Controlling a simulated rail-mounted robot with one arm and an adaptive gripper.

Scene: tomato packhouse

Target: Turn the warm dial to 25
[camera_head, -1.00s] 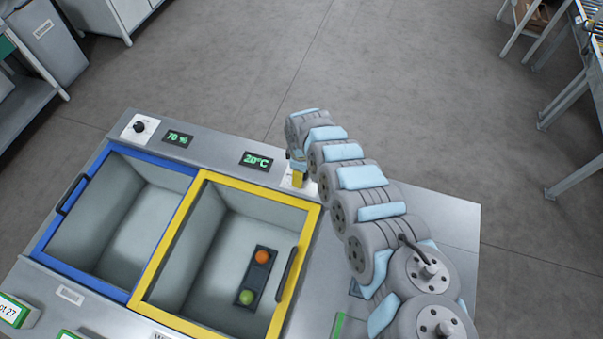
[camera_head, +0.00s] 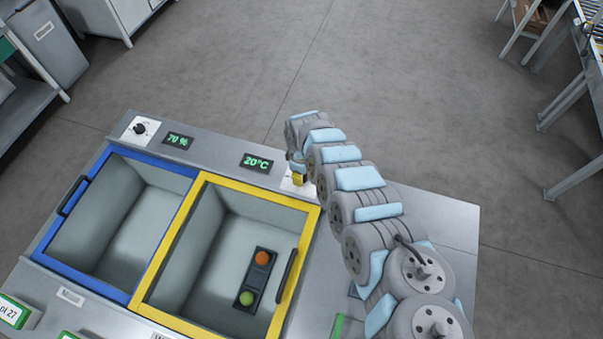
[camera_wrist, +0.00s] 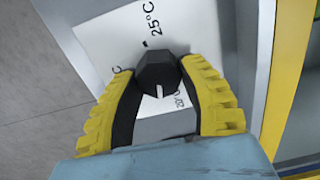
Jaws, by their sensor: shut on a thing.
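The warm dial is a black faceted knob (camera_wrist: 157,70) on a white plate (camera_wrist: 105,38) in the wrist view. Its white pointer mark faces the bottom of that view, near a partly hidden 20 label; the 25°C label (camera_wrist: 155,22) is at the top. My gripper (camera_wrist: 160,74) has its yellow fingers on both sides of the knob, shut on it. In the head view my gripper (camera_head: 299,179) hides the knob. The warm display (camera_head: 257,162) reads 20°C.
The yellow-framed bin (camera_head: 193,235) beside the dial holds a dark tray with an orange and a green tomato. The blue-framed bin (camera_head: 112,152) is left of it. Another knob (camera_head: 139,128) and a 70 % display (camera_head: 177,140) are at the back left.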

